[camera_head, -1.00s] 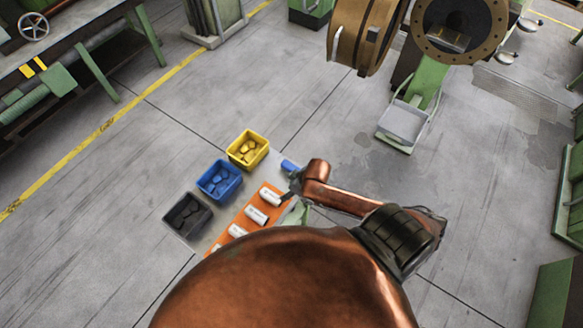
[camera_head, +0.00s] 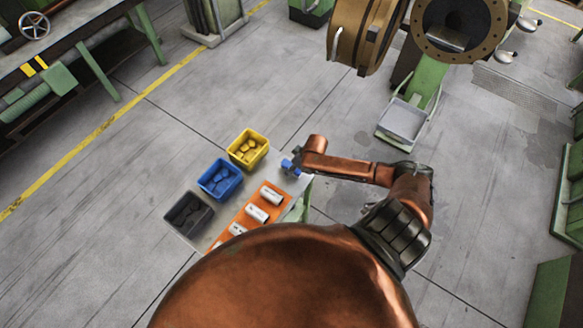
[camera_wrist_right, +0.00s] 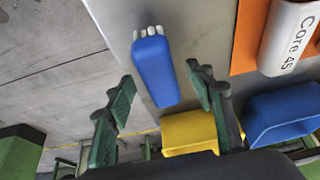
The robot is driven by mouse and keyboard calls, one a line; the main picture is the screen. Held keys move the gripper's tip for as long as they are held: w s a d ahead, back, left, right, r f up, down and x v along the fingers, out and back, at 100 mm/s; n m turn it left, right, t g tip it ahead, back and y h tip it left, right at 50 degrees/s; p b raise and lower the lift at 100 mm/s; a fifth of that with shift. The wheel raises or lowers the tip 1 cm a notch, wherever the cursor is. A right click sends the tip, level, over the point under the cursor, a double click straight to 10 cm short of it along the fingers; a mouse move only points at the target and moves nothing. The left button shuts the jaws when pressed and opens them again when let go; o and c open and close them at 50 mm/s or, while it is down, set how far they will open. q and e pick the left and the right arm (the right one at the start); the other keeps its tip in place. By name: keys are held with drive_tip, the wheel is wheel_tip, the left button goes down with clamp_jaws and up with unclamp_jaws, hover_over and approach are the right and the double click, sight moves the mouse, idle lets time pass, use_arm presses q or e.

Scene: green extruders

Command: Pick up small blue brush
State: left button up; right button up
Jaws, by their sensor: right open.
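The small blue brush (camera_wrist_right: 154,70) lies on the grey table top, with pale bristle tufts at one end. In the head view the blue brush (camera_head: 287,164) is partly covered by my right gripper (camera_head: 295,161). In the right wrist view my right gripper (camera_wrist_right: 162,98) is open, with one finger on each side of the brush's blue body. There are gaps between the fingers and the brush. My left gripper is not in view.
White cylinders (camera_head: 257,213) lie on an orange mat (camera_head: 243,218) beside the brush on the table (camera_head: 291,183). A yellow bin (camera_head: 238,160), a blue bin (camera_head: 207,190) and a black bin (camera_head: 174,221) stand along the table's left side. Open floor surrounds the table.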

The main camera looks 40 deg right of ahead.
drive_tip(key=shift+x, duration=1)
drive_tip(key=shift+f, duration=0.25)
drive_tip(key=shift+c, duration=0.3)
drive_tip(key=c, duration=1.2)
